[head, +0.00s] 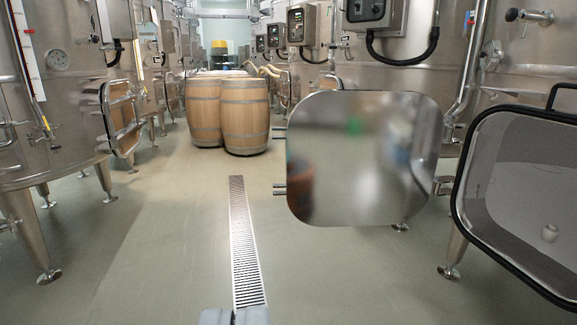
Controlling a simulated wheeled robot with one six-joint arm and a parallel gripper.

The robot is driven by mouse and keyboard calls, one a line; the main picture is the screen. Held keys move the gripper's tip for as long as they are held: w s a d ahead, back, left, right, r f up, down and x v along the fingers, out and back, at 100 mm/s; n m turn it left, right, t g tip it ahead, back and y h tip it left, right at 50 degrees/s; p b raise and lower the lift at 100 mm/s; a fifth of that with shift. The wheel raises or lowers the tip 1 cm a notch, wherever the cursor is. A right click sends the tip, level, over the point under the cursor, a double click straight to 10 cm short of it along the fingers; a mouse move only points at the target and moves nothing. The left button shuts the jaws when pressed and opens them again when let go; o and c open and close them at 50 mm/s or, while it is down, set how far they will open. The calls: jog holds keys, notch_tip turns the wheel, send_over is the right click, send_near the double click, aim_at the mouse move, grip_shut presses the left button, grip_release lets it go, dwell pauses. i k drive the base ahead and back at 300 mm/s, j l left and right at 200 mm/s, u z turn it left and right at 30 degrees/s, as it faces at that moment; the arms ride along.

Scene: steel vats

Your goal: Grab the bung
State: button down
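A small pale, rounded plug (549,233), which looks like the bung, sits inside the open hatch of the steel vat at the far right. It is small in the picture and its details cannot be made out. Only the grey top of my gripper (235,317) shows at the bottom edge, left of the middle. Its fingers are hidden below the frame. It is well to the left of the plug and apart from it.
The dark-rimmed hatch opening (462,185) is at right. A shiny hatch door (365,160) stands swung out, left of it. A floor drain (241,240) runs ahead towards wooden barrels (245,115). Vats line both sides.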

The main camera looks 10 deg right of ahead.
aim_at(550, 233)
jog(key=i+j+u, duration=0.25)
jog(key=i, duration=0.25)
jog(key=i+l+u, duration=0.1)
jog(key=i+u, duration=0.15)
jog(key=i, duration=3.6)
jog(key=i+z, duration=0.2)
jog(key=z, duration=0.2)
jog(key=i+j+z, duration=0.1)
jog(key=z, duration=0.3)
jog(key=i+j+z, duration=0.2)
jog(key=z, duration=0.2)
jog(key=i+z, duration=0.1)
jog(key=z, duration=3)
jog(key=i+l+u, duration=0.1)
jog(key=l, duration=0.25)
jog(key=i+l+u, duration=0.15)
jog(key=l, duration=0.25)
jog(key=i+l+u, duration=0.1)
jog(key=l, duration=0.25)
jog(key=i+l+u, duration=0.1)
jog(key=l, duration=0.3)
jog(key=i, duration=0.1)
